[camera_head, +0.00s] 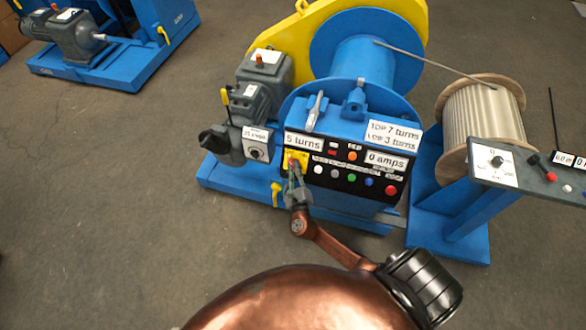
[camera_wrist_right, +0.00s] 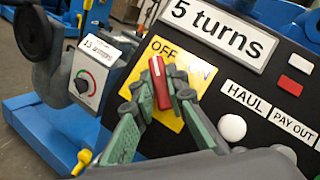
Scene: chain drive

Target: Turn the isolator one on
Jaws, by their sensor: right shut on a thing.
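The isolator is a red handle (camera_wrist_right: 160,84) on a yellow plate (camera_wrist_right: 183,68) lettered OFF at the left, with the right-hand word partly covered. It sits at the left end of the black control panel (camera_head: 338,150). My right gripper (camera_wrist_right: 160,92) is shut on the red handle, one finger on each side. The handle stands nearly upright, its top tilted slightly left in the wrist view. In the head view my right gripper (camera_head: 294,172) reaches the panel from below and covers part of the yellow plate. My left gripper is in neither view.
A white button (camera_wrist_right: 232,128) lies close right of the gripper, with several coloured buttons beyond. A grey box with a dial (camera_wrist_right: 84,82) stands left of the panel. A rope drum (camera_head: 482,115) and second panel (camera_head: 530,170) stand right.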

